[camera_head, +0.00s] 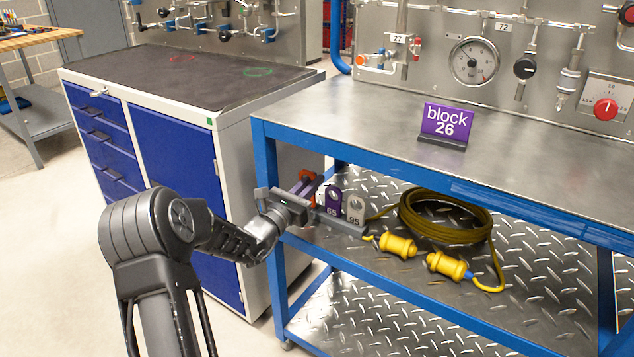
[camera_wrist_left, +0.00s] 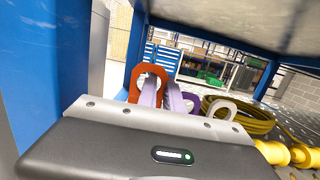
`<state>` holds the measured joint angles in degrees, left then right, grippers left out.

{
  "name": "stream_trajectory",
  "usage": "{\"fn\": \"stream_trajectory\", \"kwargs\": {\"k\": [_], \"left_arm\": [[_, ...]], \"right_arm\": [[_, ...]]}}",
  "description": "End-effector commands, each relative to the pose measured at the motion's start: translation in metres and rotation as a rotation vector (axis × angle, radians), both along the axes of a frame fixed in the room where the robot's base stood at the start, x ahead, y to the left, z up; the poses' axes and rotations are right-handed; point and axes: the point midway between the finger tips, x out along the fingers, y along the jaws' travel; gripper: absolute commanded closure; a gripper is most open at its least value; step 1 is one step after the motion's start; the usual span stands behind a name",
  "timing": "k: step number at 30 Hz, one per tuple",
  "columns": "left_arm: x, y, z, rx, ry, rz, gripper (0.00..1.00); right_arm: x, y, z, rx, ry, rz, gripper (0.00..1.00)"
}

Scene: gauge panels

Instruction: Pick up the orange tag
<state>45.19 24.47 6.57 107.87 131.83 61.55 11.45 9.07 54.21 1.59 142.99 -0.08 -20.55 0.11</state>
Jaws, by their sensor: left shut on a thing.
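The orange tag (camera_head: 306,175) stands at the left end of a grey rack (camera_head: 342,224) on the shelf under the bench top. It also shows in the left wrist view (camera_wrist_left: 134,84), partly covered by a finger. My left gripper (camera_head: 311,183) reaches in under the bench edge, its pale purple fingers shut on the orange tag. A purple tag (camera_head: 332,198) marked 65 and a grey tag (camera_head: 355,210) marked 95 stand to its right. The lower part of the orange tag is mostly hidden. My right gripper is in neither view.
The blue bench frame (camera_head: 268,170) has a post close to my left gripper. A coiled yellow cable (camera_head: 445,232) with yellow connectors (camera_head: 397,245) lies right of the rack. The shelf's right part is clear.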

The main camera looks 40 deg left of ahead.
Motion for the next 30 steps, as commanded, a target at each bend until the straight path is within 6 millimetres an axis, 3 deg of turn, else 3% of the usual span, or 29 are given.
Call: {"fn": "stream_trajectory", "kwargs": {"k": [9,15,21,30], "left_arm": [[-0.092,-0.001,0.002,0.000,0.000,0.004,1.00],[-0.137,-0.002,0.002,0.001,-0.001,0.003,1.00],[-0.157,-0.003,0.001,0.001,-0.002,0.001,1.00],[-0.160,-0.003,0.001,0.001,-0.003,0.001,1.00]], "right_arm": [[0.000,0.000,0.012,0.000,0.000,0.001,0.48],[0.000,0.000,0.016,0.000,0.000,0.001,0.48],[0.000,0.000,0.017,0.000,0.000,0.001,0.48],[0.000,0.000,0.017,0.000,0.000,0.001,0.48]]}}
